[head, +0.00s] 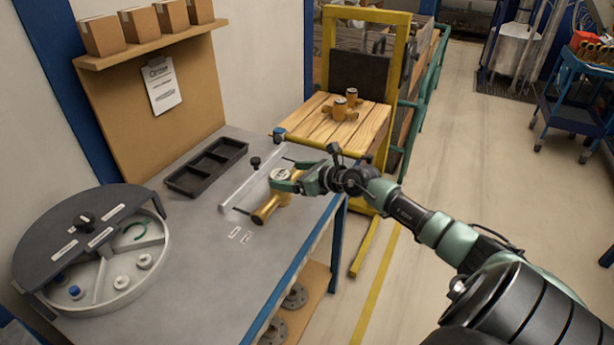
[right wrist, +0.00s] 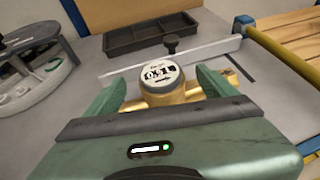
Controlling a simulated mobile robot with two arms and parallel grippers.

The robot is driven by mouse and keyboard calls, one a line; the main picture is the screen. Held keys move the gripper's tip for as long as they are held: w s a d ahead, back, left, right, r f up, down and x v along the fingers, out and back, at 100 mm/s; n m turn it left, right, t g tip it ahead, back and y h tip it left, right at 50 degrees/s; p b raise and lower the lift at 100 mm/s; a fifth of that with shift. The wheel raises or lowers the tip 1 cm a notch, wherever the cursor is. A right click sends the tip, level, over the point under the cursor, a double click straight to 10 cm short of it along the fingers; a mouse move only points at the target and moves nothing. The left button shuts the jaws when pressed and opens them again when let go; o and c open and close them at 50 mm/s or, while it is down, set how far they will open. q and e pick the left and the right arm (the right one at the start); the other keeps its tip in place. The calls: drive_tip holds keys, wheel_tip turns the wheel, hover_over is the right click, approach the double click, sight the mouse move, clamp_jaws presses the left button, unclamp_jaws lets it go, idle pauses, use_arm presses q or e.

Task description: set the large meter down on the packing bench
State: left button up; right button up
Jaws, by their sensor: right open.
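A brass meter (head: 265,209) with a round printed dial lies on the grey packing bench (head: 205,258), beside a clear straight rail. It also shows in the right wrist view (right wrist: 162,84), dial facing up. My right gripper (head: 281,180) is over the meter, its two green fingers open on either side of the dial housing. A gap shows between the fingers and the housing in the wrist view. The gripper hides part of the meter's body in both views. My left gripper is not in view.
A black compartment tray (head: 206,166) and a round grey bin with a dark half lid (head: 84,228) stand on the bench. Small cartons (head: 140,25) sit on a shelf.

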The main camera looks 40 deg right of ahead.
drive_tip(key=v, duration=0.7)
drive_tip(key=shift+s+r, duration=0.2)
drive_tip(key=shift+s, duration=0.15)
